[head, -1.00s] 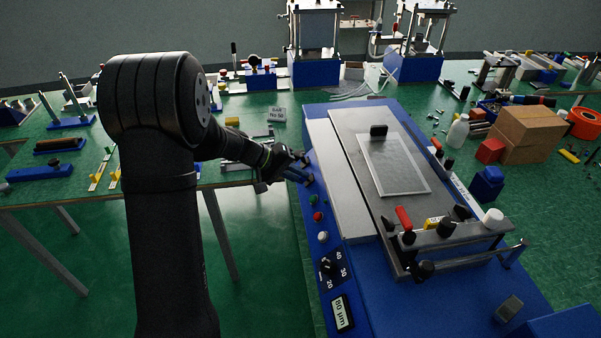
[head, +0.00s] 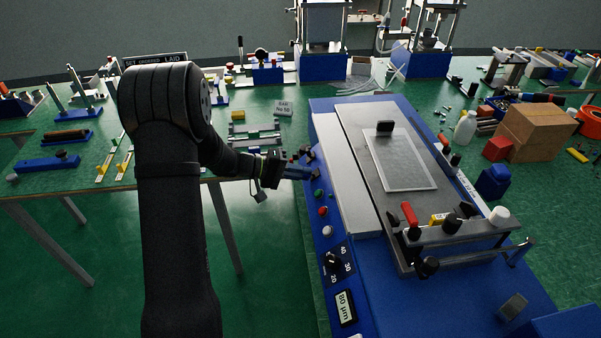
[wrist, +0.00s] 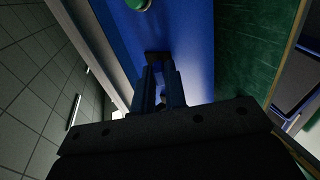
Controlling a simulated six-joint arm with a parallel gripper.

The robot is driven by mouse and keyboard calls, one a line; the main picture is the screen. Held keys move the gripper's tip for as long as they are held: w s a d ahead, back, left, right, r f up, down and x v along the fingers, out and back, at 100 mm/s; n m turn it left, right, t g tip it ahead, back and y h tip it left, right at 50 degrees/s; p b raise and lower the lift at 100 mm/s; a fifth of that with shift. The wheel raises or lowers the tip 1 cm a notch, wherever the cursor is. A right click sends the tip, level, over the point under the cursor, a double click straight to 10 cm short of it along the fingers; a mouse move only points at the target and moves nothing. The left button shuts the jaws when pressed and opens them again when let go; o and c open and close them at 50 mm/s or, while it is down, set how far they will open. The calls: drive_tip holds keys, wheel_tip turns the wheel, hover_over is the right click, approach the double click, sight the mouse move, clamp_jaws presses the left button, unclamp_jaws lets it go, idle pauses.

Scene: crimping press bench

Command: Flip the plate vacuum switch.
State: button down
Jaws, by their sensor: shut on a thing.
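The blue bench machine (head: 335,215) has a strip of controls along its left edge. My gripper (head: 308,172) is at the upper end of that strip, just beyond the green button (head: 318,194). In the wrist view, my gripper's two blue fingers (wrist: 161,80) reach down to a small dark plate (wrist: 157,57) on the blue face. I take this to be the plate vacuum switch. The fingers are close together and shut on it. They hide most of the switch, so I cannot tell which way its lever points. The green button (wrist: 138,4) shows at the wrist view's top edge.
Below the green button are a red button (head: 323,211), a white button (head: 327,231), a dial (head: 333,262) and a display (head: 346,307). The machine's flat bed carries a pale plate (head: 400,160). Open floor lies left of the machine.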

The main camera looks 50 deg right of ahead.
drive_tip(key=c, duration=1.7)
unclamp_jaws()
drive_tip(key=shift+c, duration=0.2)
drive_tip(key=v, duration=1.7)
drive_tip(key=shift+w+a+r, duration=0.1)
drive_tip(key=shift+w+a, duration=0.05)
drive_tip(key=x, duration=1.7)
drive_tip(key=shift+s, duration=0.2)
